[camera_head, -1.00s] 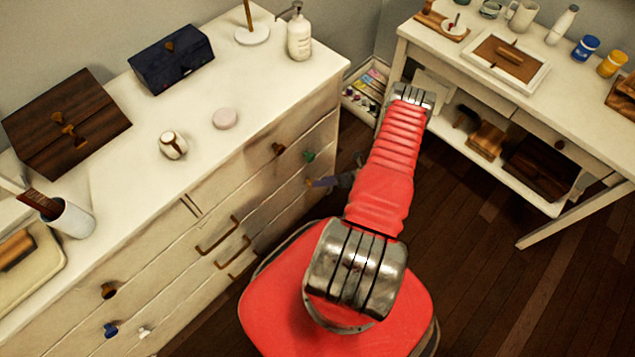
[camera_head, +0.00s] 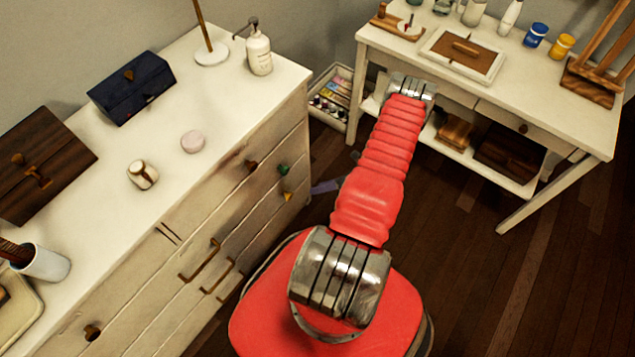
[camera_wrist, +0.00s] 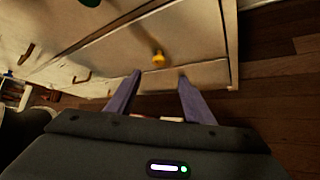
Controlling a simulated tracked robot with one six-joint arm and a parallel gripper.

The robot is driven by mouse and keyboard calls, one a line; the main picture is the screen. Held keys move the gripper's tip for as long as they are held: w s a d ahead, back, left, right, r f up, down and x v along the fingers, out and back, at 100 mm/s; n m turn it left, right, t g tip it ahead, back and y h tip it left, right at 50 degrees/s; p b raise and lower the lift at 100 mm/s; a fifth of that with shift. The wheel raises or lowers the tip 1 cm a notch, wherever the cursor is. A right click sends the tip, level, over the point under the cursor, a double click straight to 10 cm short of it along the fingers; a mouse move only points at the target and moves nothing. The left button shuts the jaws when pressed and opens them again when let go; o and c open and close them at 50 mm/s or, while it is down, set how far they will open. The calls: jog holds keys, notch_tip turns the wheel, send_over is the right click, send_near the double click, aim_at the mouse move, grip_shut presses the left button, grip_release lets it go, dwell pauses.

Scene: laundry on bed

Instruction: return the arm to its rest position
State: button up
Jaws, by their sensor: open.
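My red arm (camera_head: 368,205) reaches forward from my body, beside the front of the white dresser (camera_head: 262,92). Most of my gripper is hidden behind the arm in the head view; a purple finger (camera_head: 326,187) shows to the right of the dresser's front. In the wrist view my gripper (camera_wrist: 160,76) has its two purple fingers spread apart, with nothing held between them. Beyond the fingertips is a yellow knob (camera_wrist: 158,58) on a drawer front; it also shows in the head view (camera_head: 287,196), apart from the finger.
A white desk (camera_head: 480,97) with a lower shelf stands at right, holding jars and a framed tray (camera_head: 463,54). An open box of small bottles (camera_head: 332,97) sits between dresser and desk. The dark wood floor (camera_head: 480,255) is clear at lower right.

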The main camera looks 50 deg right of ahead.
jog(key=shift+n, duration=0.3)
jog(key=s+a+r+n+g+y, duration=0.2)
jog(key=s+a+r+n, duration=0.15)
jog(key=a+n, duration=0.25)
jog(key=w+a+r+n+g+h, duration=0.1)
jog(key=a+r+n+g, duration=0.2)
jog(key=r+n, duration=0.55)
jog(key=w+a+r+n+g+h, duration=0.15)
jog(key=r+n, duration=0.25)
jog(key=r, duration=0.9)
jog(key=w+a+r+n+g+h, duration=0.1)
jog(key=w+a+r+n+g, duration=0.15)
jog(key=r+n, duration=0.65)
jog(key=s+a+r+n+t+h, duration=0.1)
jog(key=a+r+n, duration=0.4)
jog(key=a+r, duration=0.6)
jog(key=s+a+r+n+t+h, duration=0.1)
jog(key=a+r+n+t+h, duration=0.2)
jog(key=a+r, duration=0.8)
notch_tip(320, 180, up, 6)
jog(key=n+t, duration=0.1)
jog(key=n, duration=0.1)
jog(key=shift+s+n, duration=0.35)
jog(key=shift+s, duration=0.05)
